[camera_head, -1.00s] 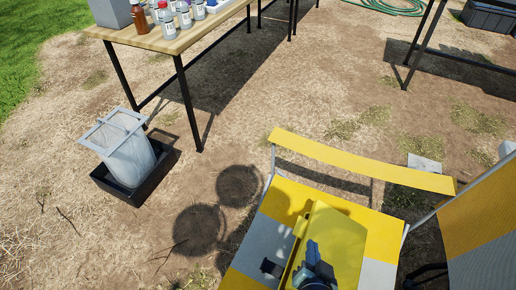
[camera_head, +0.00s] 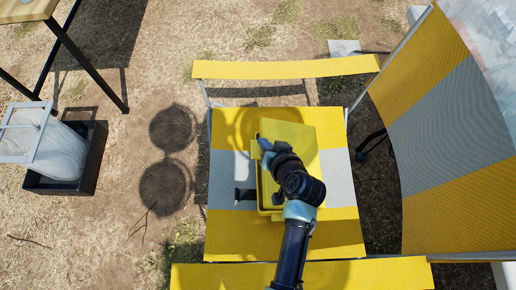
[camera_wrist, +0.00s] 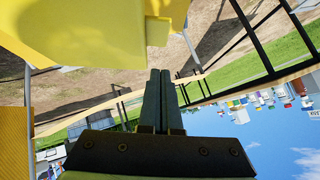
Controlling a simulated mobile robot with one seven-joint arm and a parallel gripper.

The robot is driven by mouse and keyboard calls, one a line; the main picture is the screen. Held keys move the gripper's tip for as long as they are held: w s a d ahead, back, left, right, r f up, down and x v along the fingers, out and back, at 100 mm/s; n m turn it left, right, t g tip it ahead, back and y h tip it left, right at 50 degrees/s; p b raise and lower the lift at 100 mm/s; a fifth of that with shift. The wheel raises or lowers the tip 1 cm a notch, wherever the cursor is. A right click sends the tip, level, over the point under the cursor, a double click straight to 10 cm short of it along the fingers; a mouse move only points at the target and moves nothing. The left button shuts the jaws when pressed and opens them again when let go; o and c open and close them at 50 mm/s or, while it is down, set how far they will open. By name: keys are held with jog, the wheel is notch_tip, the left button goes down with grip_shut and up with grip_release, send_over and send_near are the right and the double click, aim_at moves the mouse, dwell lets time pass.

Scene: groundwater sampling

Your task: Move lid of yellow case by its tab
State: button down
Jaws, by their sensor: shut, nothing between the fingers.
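The yellow case (camera_head: 262,200) sits on the seat of a yellow and grey folding chair. Its lid (camera_head: 305,138) is raised and tilted over to the right, and my arm covers part of the case. My gripper (camera_head: 264,149) is at the lid's left edge, its fingers hard to make out from the head. In the wrist view my gripper (camera_wrist: 160,74) is shut and empty. The lid (camera_wrist: 80,25) fills the upper left there, and its small yellow tab (camera_wrist: 157,31) hangs just beyond my fingertips. I cannot tell whether they touch.
The chair's armrests (camera_head: 285,69) and tall backrest (camera_head: 445,130) enclose the seat on several sides. A dark cylindrical object (camera_head: 244,194) lies left of the case. A black tub (camera_head: 90,165) with a pale mesh-like container stands at left, near a table (camera_head: 25,10).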

aim_at(253, 146)
jog(key=f, duration=0.1)
jog(key=a+f, duration=0.1)
jog(key=f, duration=0.1)
jog(key=shift+w+a+f+b, duration=0.1)
jog(key=shift+a+f+b, duration=0.25)
jog(key=shift+f+b, duration=0.05)
jog(key=shift+a+f, duration=0.2)
jog(key=shift+f, duration=0.1)
jog(key=a+f+b, duration=0.3)
jog(key=f+b, duration=0.1)
jog(key=f, duration=0.4)
jog(key=shift+n+h, duration=0.3)
jog(key=shift+h, duration=0.1)
jog(key=shift+s+f, duration=0.1)
jog(key=shift+s, duration=0.1)
